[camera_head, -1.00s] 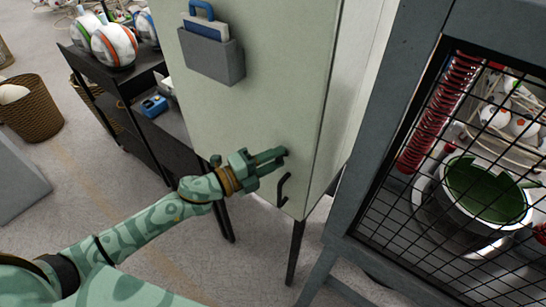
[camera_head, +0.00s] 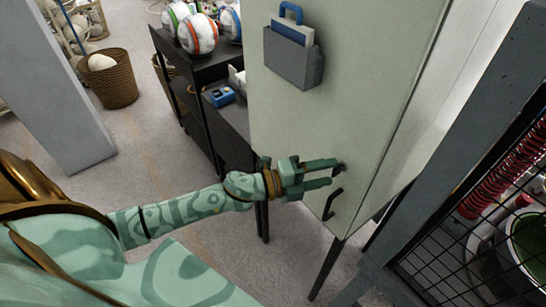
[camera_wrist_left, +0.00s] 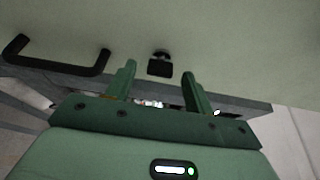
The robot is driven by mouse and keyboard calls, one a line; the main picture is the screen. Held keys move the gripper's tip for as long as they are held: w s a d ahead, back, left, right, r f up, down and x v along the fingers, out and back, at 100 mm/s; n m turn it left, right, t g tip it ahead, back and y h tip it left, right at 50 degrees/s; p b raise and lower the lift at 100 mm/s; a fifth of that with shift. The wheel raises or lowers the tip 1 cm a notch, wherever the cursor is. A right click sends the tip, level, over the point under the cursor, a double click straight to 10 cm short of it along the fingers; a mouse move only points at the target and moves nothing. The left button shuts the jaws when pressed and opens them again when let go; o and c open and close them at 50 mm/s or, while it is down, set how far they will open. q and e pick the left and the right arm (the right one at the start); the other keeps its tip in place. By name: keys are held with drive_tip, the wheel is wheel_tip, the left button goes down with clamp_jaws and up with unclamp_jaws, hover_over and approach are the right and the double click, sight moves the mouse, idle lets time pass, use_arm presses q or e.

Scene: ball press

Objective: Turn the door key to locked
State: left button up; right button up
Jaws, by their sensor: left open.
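The pale green cabinet door (camera_head: 330,115) stands ahead of me. The small dark door key (camera_head: 341,168) sits on it near its lower right, above a black bar handle (camera_head: 331,204). In the left wrist view the key (camera_wrist_left: 160,66) shows as a dark block between the fingertips, with the handle (camera_wrist_left: 60,62) to its left. My left gripper (camera_head: 332,173) is open, its fingers on either side of the key; the left wrist view shows gaps between them and it. In the head view a finger partly overlaps the key. My right gripper is not in view.
A grey holder (camera_head: 293,60) with a blue-handled item is fixed higher on the door. A black shelf (camera_head: 205,115) with balls stands left of the cabinet. A mesh cage (camera_head: 480,235) stands at the right. A wicker basket (camera_head: 110,83) is on the floor behind.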

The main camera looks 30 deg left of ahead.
use_arm(q)
drive_tip(key=b+v, duration=0.3)
drive_tip(key=v, duration=1.1)
drive_tip(key=shift+s+a, duration=0.2)
drive_tip(key=shift+a, duration=0.05)
